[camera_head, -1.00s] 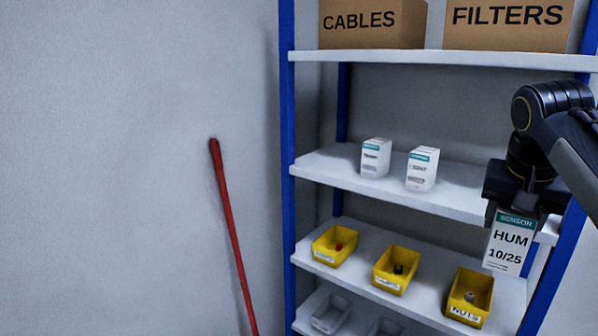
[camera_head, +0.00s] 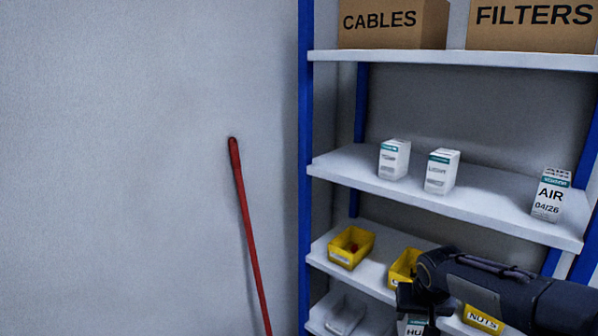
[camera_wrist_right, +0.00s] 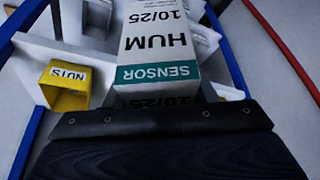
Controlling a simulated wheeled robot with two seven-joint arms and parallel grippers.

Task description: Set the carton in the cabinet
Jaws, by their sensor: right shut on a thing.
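My right gripper (camera_head: 411,308) is low in the head view, in front of the bin shelf. It is shut on a white carton with a teal band. Only the carton's top part (camera_head: 411,328) shows there, cut off by the frame's lower edge. In the right wrist view the carton (camera_wrist_right: 160,40) reads "SENSOR", "HUM" and "10/25", and the gripper's dark edge (camera_wrist_right: 162,120) lies against its banded end. No cabinet shows in either view. My left gripper is not in view.
A blue-posted rack has a white shelf (camera_head: 345,168) with two small cartons (camera_head: 394,160) (camera_head: 442,172) and an "AIR 04/26" carton (camera_head: 551,196). Yellow bins (camera_head: 351,247) stand below; boxes (camera_head: 393,22) above. A red pole (camera_head: 248,235) leans on the wall.

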